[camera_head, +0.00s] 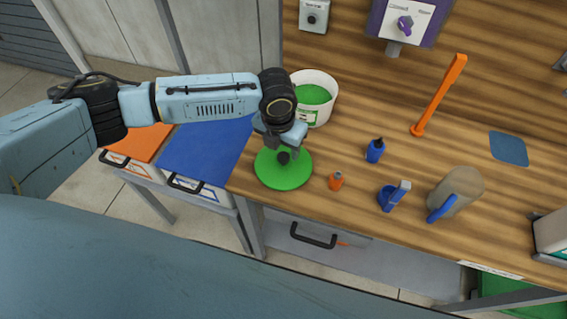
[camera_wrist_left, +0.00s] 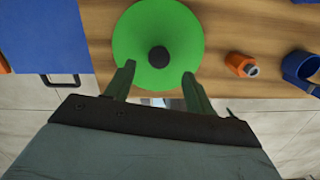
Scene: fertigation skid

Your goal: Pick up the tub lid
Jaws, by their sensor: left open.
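The tub lid (camera_head: 283,176) is a round green disc with a dark knob at its centre. It lies flat on the wooden bench near the front edge. My left gripper (camera_head: 280,149) is over the lid, close to the knob. In the left wrist view the lid (camera_wrist_left: 135,50) and knob (camera_wrist_left: 158,57) lie just beyond my open left fingers (camera_wrist_left: 158,80), with nothing between the fingertips. The gap between the fingers and the knob is hard to judge. The white tub (camera_head: 327,81) with green contents stands behind the gripper. My right gripper is not in view.
A blue bottle (camera_head: 375,150), a blue cup-like item (camera_head: 389,197) and a tan jug (camera_head: 458,189) are further right. Blue (camera_head: 203,147) and orange (camera_head: 142,143) surfaces lie left.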

